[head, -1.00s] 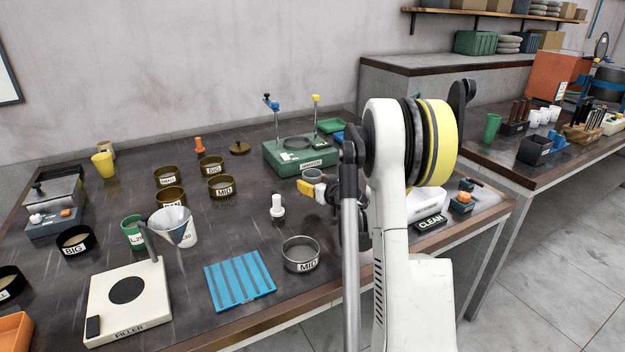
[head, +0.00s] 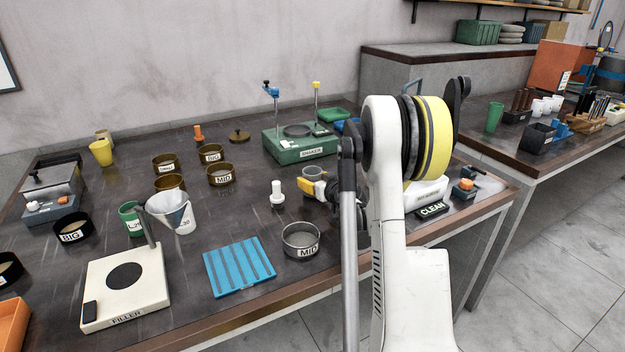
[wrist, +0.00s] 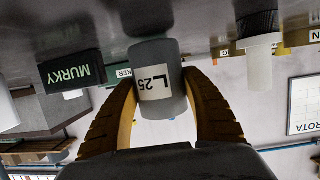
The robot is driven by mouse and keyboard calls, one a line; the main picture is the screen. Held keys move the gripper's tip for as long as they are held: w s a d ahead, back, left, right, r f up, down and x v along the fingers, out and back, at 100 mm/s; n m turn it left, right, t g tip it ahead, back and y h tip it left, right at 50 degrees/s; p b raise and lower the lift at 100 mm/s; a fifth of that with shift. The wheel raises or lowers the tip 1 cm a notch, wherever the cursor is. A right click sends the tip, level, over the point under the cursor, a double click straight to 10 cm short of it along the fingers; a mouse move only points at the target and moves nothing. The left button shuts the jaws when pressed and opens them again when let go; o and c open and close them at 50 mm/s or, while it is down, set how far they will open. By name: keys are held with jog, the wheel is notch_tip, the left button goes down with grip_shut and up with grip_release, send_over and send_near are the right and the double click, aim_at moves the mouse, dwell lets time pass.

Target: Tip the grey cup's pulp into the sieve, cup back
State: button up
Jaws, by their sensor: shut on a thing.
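The grey cup (wrist: 155,85), labelled L25, sits between the two ribbed amber fingers of my gripper (wrist: 160,76) in the wrist view, which is upside down. My gripper is shut on its sides. The cup looks upright, its base at or close to the dark tabletop; I cannot tell if it touches. Its pulp is hidden.
A white bottle-like piece (head: 277,193) stands just left of my gripper. A blue ribbed mat (head: 239,272) lies left of the steel sieve. The green shaker (head: 300,146) stands behind. Several brass sieves (head: 220,175) stand farther left. A dark MURKY sign (wrist: 72,72) is near the cup.

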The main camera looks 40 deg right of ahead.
jog(key=shift+f, duration=0.45)
jog(key=o, duration=1.2)
